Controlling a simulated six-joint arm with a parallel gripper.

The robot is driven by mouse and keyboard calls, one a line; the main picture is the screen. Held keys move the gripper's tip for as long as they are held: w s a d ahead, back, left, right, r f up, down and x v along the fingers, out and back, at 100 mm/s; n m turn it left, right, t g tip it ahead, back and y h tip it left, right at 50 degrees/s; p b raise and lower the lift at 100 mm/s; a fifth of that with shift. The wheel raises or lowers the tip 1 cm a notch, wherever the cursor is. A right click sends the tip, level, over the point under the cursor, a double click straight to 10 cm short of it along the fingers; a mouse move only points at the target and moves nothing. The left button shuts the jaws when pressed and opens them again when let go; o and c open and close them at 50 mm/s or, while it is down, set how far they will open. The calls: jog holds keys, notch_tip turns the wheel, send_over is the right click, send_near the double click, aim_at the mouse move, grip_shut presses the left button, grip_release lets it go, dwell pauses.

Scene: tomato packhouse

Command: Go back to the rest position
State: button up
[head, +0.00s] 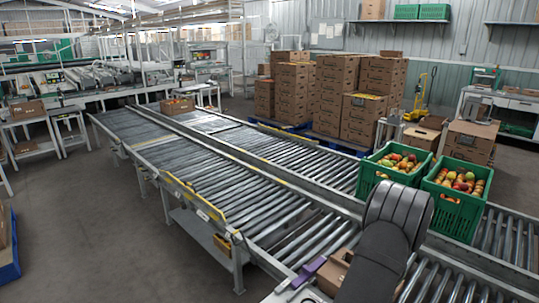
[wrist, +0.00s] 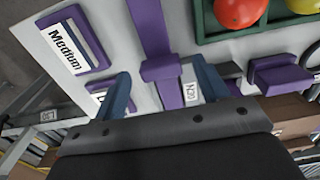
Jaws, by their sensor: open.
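My gripper (wrist: 160,78) shows in the wrist view with its two blue fingers apart and nothing held between them. Beyond the fingers is a white panel (wrist: 115,30) with purple fittings. A purple bracket (wrist: 165,72) shows in the gap between the fingers; I cannot tell whether they touch it. In the head view, my dark arm covers the lower right, and the gripper itself is hidden there.
The panel carries a "Medium" label (wrist: 76,45) and a green holder (wrist: 208,30) with a red tomato (wrist: 240,10). Green crates of tomatoes (head: 447,208) stand on the roller conveyor (head: 250,170) beside my arm. Stacked cartons (head: 335,95) stand behind.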

notch_tip(320, 180, up, 17)
notch_tip(320, 180, down, 17)
jog(key=shift+f, duration=0.2)
jog(key=w+d, duration=0.4)
jog(key=shift+f, duration=0.3)
notch_tip(320, 180, up, 17)
dwell(0.7)
